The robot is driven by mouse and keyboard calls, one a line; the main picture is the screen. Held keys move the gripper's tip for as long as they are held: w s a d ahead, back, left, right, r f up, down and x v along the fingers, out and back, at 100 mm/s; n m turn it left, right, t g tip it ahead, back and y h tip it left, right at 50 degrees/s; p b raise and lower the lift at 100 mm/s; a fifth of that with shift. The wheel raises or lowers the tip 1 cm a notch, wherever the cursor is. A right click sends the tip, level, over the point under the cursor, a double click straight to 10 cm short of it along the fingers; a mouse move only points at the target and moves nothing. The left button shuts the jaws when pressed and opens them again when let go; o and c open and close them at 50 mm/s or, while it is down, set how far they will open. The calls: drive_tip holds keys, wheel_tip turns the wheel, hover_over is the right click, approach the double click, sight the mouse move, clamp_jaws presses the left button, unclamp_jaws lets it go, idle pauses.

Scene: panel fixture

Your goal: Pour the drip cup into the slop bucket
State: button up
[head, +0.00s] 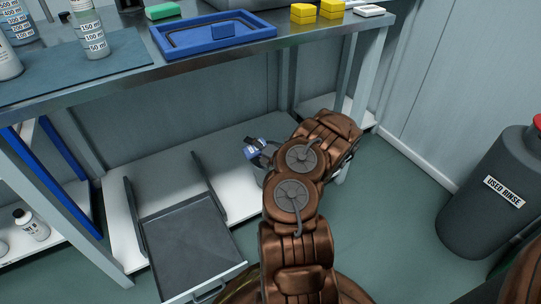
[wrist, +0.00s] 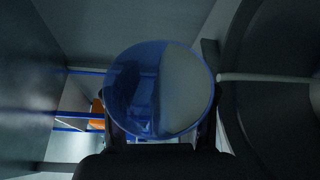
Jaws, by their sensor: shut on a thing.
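My gripper (head: 262,157) is shut on the drip cup, low in front of the workbench. In the wrist view the drip cup (wrist: 140,90) is a round, blue, see-through shape between the fingers, with a pale grey area filling its right part. I cannot tell whether that area is liquid. In the head view a small blue and white piece shows at the gripper, and my arm hides most of the grip. A large dark rounded shape (wrist: 285,85) is close on the right in the wrist view; I cannot tell whether it is the slop bucket.
The bench holds a blue tray (head: 215,40), yellow blocks (head: 303,13) and a measuring bottle (head: 90,30). Below is a white shelf (head: 125,250) with a pulled-out dark drawer (head: 190,240). A dark USED RINSE container (head: 485,195) stands right. Floor between is clear.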

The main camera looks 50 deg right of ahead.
drive_tip(key=shift+s+d+r, duration=0.1)
drive_tip(key=shift+d, duration=0.1)
idle(0.3)
drive_tip(key=shift+d+f+m+t+b, duration=0.2)
drive_tip(key=shift+f+m+t+b, duration=0.2)
drive_tip(key=shift+m, duration=0.4)
idle(0.6)
drive_tip(key=shift+r, duration=0.2)
drive_tip(key=shift+a+r+n+p, duration=0.1)
drive_tip(key=shift+r+n+p, duration=0.35)
drive_tip(key=shift+p, duration=0.1)
drive_tip(key=shift+a+f+n+g, duration=0.1)
drive_tip(key=shift+a+n+g, duration=0.15)
drive_tip(key=shift+g, duration=0.15)
drive_tip(key=shift+w+a+f+n+b, duration=0.2)
drive_tip(key=shift+a+f+n, duration=0.05)
drive_tip(key=shift+a+n, duration=0.15)
drive_tip(key=shift+w+a+f+n+b, duration=0.2)
drive_tip(key=shift+a+f+n, duration=0.1)
drive_tip(key=shift+a, duration=0.1)
drive_tip(key=shift+s+d+r+g, duration=0.1)
drive_tip(key=shift+g, duration=0.2)
drive_tip(key=shift+r+p, duration=0.15)
drive_tip(key=shift+p, duration=0.2)
